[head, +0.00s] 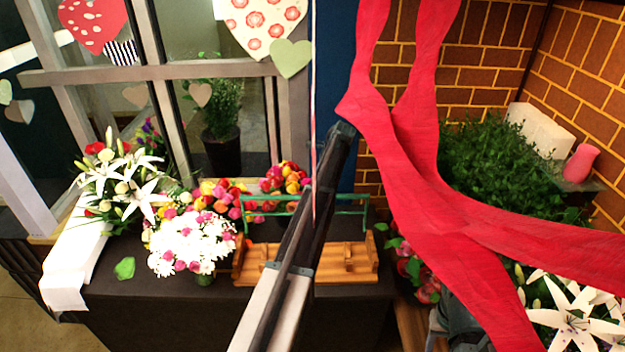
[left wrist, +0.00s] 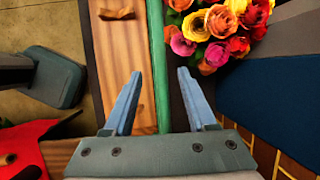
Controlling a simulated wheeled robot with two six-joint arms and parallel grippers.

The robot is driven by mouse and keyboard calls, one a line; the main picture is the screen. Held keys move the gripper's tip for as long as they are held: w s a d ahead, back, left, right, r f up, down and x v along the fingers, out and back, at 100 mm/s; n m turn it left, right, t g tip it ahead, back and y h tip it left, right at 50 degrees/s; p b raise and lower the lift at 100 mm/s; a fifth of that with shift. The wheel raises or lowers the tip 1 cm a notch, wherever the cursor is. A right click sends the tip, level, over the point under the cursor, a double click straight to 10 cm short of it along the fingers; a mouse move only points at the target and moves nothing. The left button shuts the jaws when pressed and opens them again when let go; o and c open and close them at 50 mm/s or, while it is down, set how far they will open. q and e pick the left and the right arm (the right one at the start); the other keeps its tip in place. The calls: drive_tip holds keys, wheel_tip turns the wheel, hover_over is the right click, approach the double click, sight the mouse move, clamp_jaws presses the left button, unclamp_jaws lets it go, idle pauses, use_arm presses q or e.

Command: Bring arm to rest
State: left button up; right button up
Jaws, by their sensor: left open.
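My left arm rises through the middle of the head view, in front of the wooden tray (head: 345,270) and its green frame (head: 345,212). Its fingers cannot be made out there. In the left wrist view my left gripper (left wrist: 158,82) is open, with two blue fingers apart and nothing between them but background. The green bar (left wrist: 156,60) of the frame runs up between the fingers, and the wooden tray (left wrist: 118,60) lies to its left. I cannot tell how far the fingers are from them. My right gripper is not in view.
A bunch of colourful roses (left wrist: 215,32) is close to the right finger in the wrist view. White and pink flowers (head: 192,243) and lilies (head: 135,190) stand on the dark table (head: 230,315) at left. Large red strips (head: 440,195) cross the right side, before a green plant (head: 510,165).

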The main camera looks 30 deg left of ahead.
use_arm(q)
drive_tip(key=shift+d, duration=0.1)
idle(0.4)
drive_tip(key=s+d+f+n+h+b, duration=0.1)
drive_tip(key=s+d+f+b, duration=0.35)
drive_tip(key=d, duration=0.45)
drive_tip(key=s+d+f+n+t+b, duration=0.1)
drive_tip(key=s+d+f+b, duration=0.4)
drive_tip(key=d, duration=0.4)
drive_tip(key=s+d+f+n+h+b, duration=0.1)
drive_tip(key=s+d+f+n+b, duration=0.1)
drive_tip(key=s+d+f+b, duration=0.45)
drive_tip(key=s+d+f+n+b, duration=0.1)
drive_tip(key=s+d+f+b, duration=0.2)
drive_tip(key=s+d, duration=0.5)
drive_tip(key=s+d+f+n+h+b, duration=0.1)
drive_tip(key=s+d+f+b, duration=0.3)
drive_tip(key=s+d, duration=0.5)
drive_tip(key=s+f+n, duration=0.1)
drive_tip(key=s+f, duration=0.1)
drive_tip(key=s, duration=0.3)
drive_tip(key=shift+d+n, duration=0.2)
drive_tip(key=shift+n, duration=0.1)
